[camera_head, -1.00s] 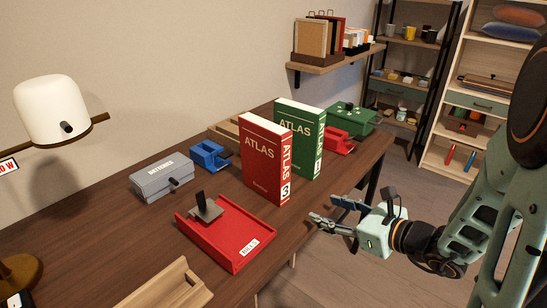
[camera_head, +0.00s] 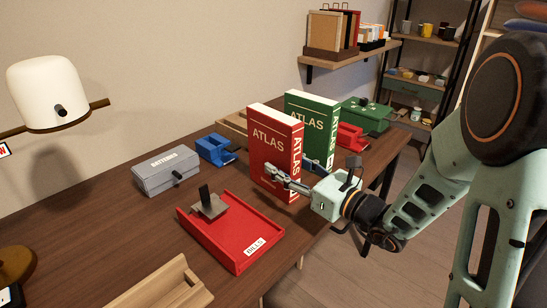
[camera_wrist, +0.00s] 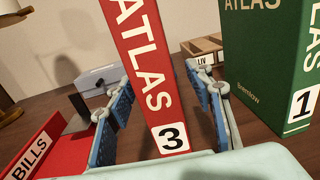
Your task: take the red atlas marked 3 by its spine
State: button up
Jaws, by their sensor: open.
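The red atlas (camera_head: 270,150) stands upright on the dark wooden desk. In the wrist view its red spine (camera_wrist: 148,75) faces me, with the white label 3 low on it. My gripper (camera_head: 290,172) is open at the spine. In the wrist view its two blue-padded fingers (camera_wrist: 162,112) stand on either side of the spine, with a visible gap on each side. I cannot tell whether either finger touches the book. The lower spine is partly hidden by the gripper in the head view.
The green atlas (camera_head: 312,118), marked 1 in the wrist view, stands just behind and to the right. A red BILLS tray (camera_head: 238,240) lies in front left, with a grey BATTERIES box (camera_head: 165,172) and a blue holder (camera_head: 214,149) farther back.

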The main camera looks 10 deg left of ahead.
jog(key=shift+x, duration=1.4)
grip_shut()
jog(key=shift+r, duration=0.1)
